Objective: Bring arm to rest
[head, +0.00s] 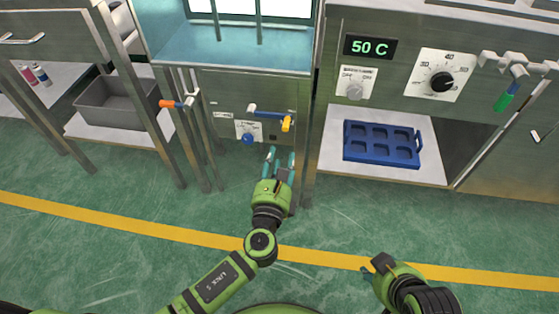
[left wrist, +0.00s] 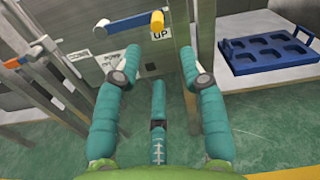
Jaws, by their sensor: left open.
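My left gripper (head: 279,158) is stretched forward, low in front of the steel machine (head: 222,105) in the middle of the head view. Its teal fingers are spread apart with nothing between them; they also show empty in the left wrist view (left wrist: 158,70). A blue lever with a yellow end (head: 270,113) is on the machine just beyond the fingertips, and it shows at the top of the left wrist view (left wrist: 120,28). The fingers look apart from it. My right gripper (head: 378,264) is at the lower right over the floor; its finger opening is unclear.
A blue tray with several recesses (head: 382,162) sits on a white shelf (head: 420,176) to the right. A grey bin (head: 112,108) stands on a shelf to the left. The green floor (head: 140,205) is open.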

